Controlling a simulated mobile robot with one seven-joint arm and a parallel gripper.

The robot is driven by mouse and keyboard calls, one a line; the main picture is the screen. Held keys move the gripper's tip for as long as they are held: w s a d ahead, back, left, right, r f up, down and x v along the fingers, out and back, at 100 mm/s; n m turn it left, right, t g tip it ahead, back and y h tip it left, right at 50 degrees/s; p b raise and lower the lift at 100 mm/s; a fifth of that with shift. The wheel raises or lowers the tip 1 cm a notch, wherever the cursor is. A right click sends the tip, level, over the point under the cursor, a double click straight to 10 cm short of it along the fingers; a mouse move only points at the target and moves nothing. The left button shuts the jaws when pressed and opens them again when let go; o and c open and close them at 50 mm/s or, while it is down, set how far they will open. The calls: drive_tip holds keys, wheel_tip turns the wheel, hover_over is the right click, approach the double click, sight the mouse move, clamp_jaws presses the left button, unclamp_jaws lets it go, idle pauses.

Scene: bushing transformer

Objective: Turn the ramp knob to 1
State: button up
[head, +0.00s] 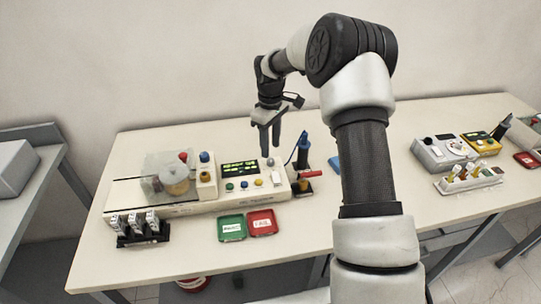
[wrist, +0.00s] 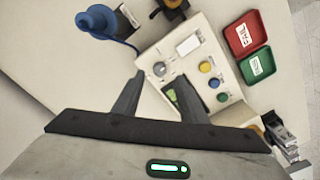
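The ramp knob appears to be the small grey knob (wrist: 159,69) on the white control panel in the wrist view. In the head view a small greyish knob (head: 270,162) shows at the panel's upper right, just below my fingertips. Its pointer and scale are too small to read. My gripper (head: 269,152) points down over the panel (head: 238,200). In the wrist view the two fingers of my gripper (wrist: 160,77) are apart, with the knob between and beyond their tips. Nothing is held, and I cannot tell how much height separates the tips from the knob.
Blue, yellow and green buttons (wrist: 205,67) and a lit display (head: 240,168) are on the panel. A blue-handled tool (head: 303,145) with a cable stands close right. Green (head: 231,228) and red (head: 262,222) trays lie in front. A clear-covered unit (head: 170,175) is left.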

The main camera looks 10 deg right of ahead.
sight(270, 160)
drive_tip(key=shift+f, duration=2.7)
clamp_jaws()
